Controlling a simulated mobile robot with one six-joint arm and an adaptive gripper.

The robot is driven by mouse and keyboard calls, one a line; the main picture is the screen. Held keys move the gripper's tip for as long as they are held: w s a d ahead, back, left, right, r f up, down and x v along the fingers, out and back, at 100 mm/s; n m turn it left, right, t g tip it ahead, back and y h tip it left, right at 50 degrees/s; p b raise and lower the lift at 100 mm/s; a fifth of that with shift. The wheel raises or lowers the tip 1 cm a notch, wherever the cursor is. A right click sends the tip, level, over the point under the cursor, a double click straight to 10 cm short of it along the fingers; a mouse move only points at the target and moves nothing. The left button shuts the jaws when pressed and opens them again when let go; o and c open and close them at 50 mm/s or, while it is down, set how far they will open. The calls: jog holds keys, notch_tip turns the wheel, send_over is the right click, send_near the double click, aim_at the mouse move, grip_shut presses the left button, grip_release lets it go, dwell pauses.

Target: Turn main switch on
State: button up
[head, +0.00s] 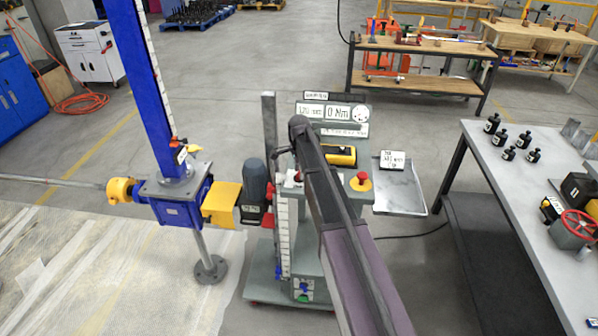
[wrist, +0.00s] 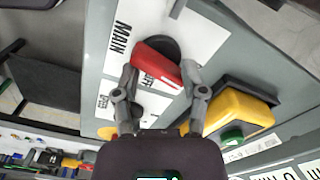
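The main switch has a red handle (wrist: 156,66) on a round black base, mounted on a grey panel (wrist: 93,85). A white label (wrist: 125,35) reading "MAIN" is beside it, and part of "OFF" shows below the handle. The handle lies at a slant. My gripper (wrist: 160,68) is in front of the switch with its fingers spread, one on each side of the handle. The right fingertip is very close to the handle's lower end; I cannot tell if it touches.
A yellow box with a green button (wrist: 232,138) is right of the switch. In the head view, the cart carries a "0 Nm" display (head: 338,112) and a red emergency button (head: 360,182). A blue screw jack (head: 180,200) stands left and a workbench (head: 540,200) right.

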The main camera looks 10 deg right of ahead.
jog(key=m, duration=0.5)
jog(key=shift+r+m, duration=0.1)
jog(key=shift+m, duration=0.3)
notch_tip(320, 180, up, 14)
jog(key=p, duration=1.4)
jog(key=s+f+n+b, duration=2.1)
jog(key=s+f+b, duration=0.3)
jog(key=s, duration=0.4)
jog(key=shift+s+f, duration=0.15)
jog(key=shift+s, duration=0.1)
jog(key=shift+a, duration=0.1)
jog(key=w+r+m+p, duration=0.5)
jog(key=w+r+p, duration=0.6)
jog(key=w, duration=0.3)
jog(key=w+r+m+p, duration=0.6)
jog(key=w+r+p, duration=0.6)
jog(key=w, duration=0.2)
jog(key=shift+w+r+m, duration=0.2)
jog(key=shift+w+m, duration=0.1)
